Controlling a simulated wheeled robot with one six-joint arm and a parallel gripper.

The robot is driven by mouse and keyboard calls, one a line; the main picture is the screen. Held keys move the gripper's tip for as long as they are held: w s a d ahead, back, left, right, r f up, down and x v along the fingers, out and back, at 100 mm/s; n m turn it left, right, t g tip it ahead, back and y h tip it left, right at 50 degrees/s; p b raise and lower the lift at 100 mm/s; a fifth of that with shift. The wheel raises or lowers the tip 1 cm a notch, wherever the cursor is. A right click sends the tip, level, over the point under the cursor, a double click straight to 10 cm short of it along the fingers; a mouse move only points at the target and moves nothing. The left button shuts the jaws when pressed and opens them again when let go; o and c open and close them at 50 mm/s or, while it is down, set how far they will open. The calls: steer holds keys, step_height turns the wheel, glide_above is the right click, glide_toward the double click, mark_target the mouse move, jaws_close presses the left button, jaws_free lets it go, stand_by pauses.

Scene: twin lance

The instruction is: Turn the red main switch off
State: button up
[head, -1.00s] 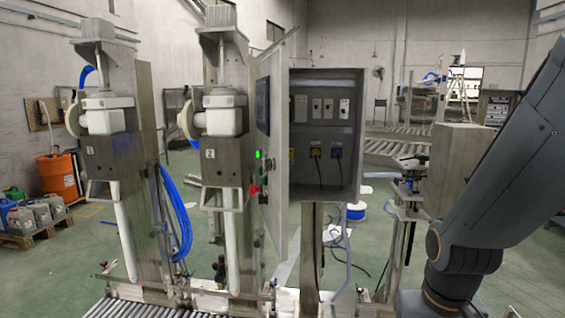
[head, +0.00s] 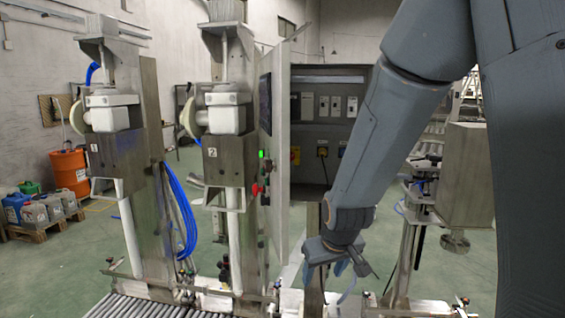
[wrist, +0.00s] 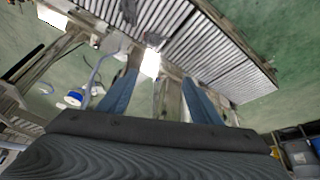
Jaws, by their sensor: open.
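The open grey control cabinet (head: 308,112) stands in the middle of the head view. Inside it on the left is a small red and yellow rotary switch (head: 295,155), partly cut off by the open door. A separate red button (head: 255,190) sticks out from the door's edge, below a green light. My gripper (head: 335,268) hangs in front of and below the cabinet, apart from both, with its fingers pointing down. In the wrist view my gripper (wrist: 160,97) shows two blue fingers spread apart with nothing between them. The switch is not seen in the wrist view.
The open cabinet door (head: 278,150) stands left of the cabinet opening. Two filling columns (head: 228,160) stand farther left, with a roller conveyor (head: 140,305) at their feet. My arm covers the cabinet's right side. A grey box (head: 466,175) stands at right.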

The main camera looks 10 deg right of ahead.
steer(key=w+r+n+t, duration=0.2)
steer(key=w+r+t, duration=0.15)
steer(key=w, duration=0.95)
steer(key=w+r+n+t, duration=0.2)
steer(key=w+r+t, duration=0.15)
steer(key=w, duration=1.05)
steer(key=n+t+p, duration=0.1)
steer(key=n+t, duration=0.2)
steer(key=t, duration=0.6)
glide_toward(291, 158)
steer(key=w, duration=0.1)
steer(key=shift+h, duration=0.4)
steer(key=shift+p+x, duration=1.4)
steer(key=shift+x, duration=2.3)
steer(key=shift+a+f, duration=0.1)
steer(key=shift+f, duration=0.05)
steer(key=c, duration=1.1)
